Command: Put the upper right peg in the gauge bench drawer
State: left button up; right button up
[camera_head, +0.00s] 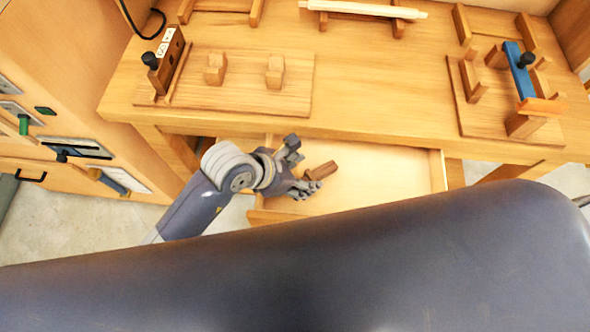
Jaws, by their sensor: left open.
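The drawer (375,173) under the bench is pulled open, with a pale, mostly bare floor. A short brown wooden peg (322,170) shows over the drawer's left part, just beside my left gripper's fingertips. I cannot tell whether it touches the drawer floor or a finger. My left gripper (303,165) is open, reaching in from the left over the drawer. My right gripper is not in view. The drawer's front and near part are hidden by a large dark part of my own body.
The bench top (370,90) holds a left board (240,92) with wooden blocks, a right fixture with a blue bar (519,70), and a pale rod (365,9) on rests at the back. A wooden cabinet (65,60) stands at left. The bench's middle is clear.

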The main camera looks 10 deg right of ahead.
pick_arm(q)
jog(key=v, duration=1.2)
